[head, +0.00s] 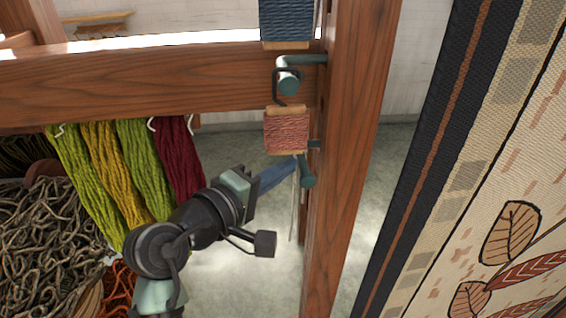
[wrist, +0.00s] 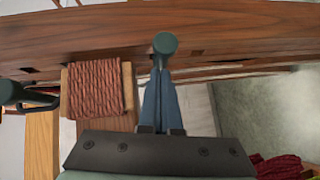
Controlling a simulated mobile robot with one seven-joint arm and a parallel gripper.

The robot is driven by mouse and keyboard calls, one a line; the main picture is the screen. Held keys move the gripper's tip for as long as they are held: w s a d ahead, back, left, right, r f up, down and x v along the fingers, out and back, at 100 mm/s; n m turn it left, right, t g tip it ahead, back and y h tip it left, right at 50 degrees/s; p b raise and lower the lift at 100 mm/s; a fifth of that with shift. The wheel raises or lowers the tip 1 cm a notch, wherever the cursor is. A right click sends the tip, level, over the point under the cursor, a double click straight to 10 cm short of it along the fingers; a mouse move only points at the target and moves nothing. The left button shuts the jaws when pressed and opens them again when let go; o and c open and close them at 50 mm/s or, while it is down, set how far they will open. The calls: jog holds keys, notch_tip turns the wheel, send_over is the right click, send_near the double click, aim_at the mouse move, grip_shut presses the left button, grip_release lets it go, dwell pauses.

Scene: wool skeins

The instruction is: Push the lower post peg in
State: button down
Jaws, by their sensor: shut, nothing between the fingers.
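The lower post peg (head: 307,177) is teal with a round end and sticks out from the wooden post (head: 345,150), below the red wool bobbin. In the wrist view a teal peg end (wrist: 165,43) stands out in front of the wood, just beyond my fingertips. My gripper (head: 294,162) has blue fingers, shut and empty, pointing at this peg from the left. The fingers also show in the wrist view (wrist: 160,75), lined up with the peg's end. I cannot tell whether the tips touch it. How deep the peg sits is not clear.
The red bobbin (head: 286,131) hangs close above my fingers, also left of them in the wrist view (wrist: 95,88). Upper teal pegs (head: 288,85) with a dark hook sit by the crossbeam (head: 150,80). Green, yellow and maroon skeins (head: 145,160) hang left; a patterned rug (head: 480,150) hangs right.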

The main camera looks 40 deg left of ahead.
jog(key=shift+w+d+p, duration=0.4)
jog(key=shift+w+d, duration=0.7)
jog(key=shift+w, duration=0.2)
